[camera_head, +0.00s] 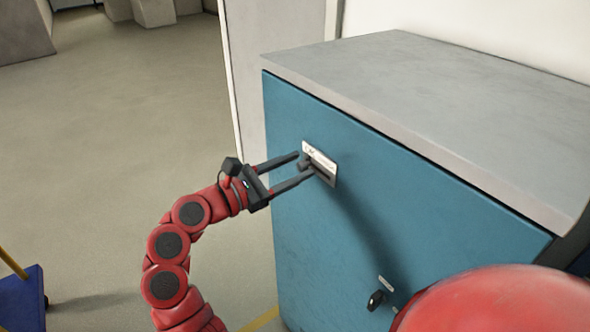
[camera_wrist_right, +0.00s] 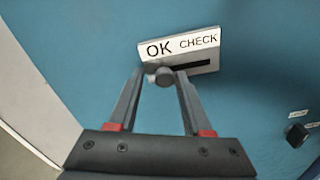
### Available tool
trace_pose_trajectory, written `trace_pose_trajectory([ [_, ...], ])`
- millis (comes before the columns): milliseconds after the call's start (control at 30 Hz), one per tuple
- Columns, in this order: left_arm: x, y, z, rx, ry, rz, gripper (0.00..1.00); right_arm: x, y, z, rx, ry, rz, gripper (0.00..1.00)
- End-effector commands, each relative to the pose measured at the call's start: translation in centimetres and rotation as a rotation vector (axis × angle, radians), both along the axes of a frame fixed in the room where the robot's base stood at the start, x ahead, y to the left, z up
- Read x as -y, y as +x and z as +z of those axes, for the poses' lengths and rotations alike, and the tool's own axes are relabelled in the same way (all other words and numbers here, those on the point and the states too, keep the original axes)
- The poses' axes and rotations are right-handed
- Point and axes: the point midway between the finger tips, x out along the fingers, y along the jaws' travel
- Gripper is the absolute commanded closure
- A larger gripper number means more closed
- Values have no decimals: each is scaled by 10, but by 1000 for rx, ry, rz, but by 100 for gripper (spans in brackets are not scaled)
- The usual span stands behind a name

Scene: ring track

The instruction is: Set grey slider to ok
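The grey slider's knob (camera_wrist_right: 164,77) stands out from a white plate (camera_wrist_right: 208,58) marked OK and CHECK, on a blue cabinet front. In the right wrist view the knob is at the left end of the dark slot, below the OK word. The plate also shows in the head view (camera_head: 326,166), its words too small to read there. My right gripper (camera_head: 305,163) reaches the plate with its two fingers apart, one on each side of the knob. I cannot tell whether either finger touches the knob. My left gripper is not in view.
The blue cabinet (camera_head: 300,240) has a grey top (camera_head: 430,90). A dark knob (camera_head: 376,300) with a small label sits lower on its front. A blue cart (camera_head: 22,300) stands at the lower left. The floor left of the cabinet is mostly clear.

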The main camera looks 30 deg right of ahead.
Motion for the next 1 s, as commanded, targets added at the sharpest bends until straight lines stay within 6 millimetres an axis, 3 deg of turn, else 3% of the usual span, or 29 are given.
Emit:
trace_pose_trajectory([
  [433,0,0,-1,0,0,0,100,-1,-1,-1,0,1,-2,43],
  [567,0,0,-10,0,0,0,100,-10,-1,-3,2,0,-1,43],
  [767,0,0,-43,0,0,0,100,-53,-3,-8,3,-1,4,43],
  [1000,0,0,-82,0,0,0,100,-119,-9,-8,3,-3,3,43],
])
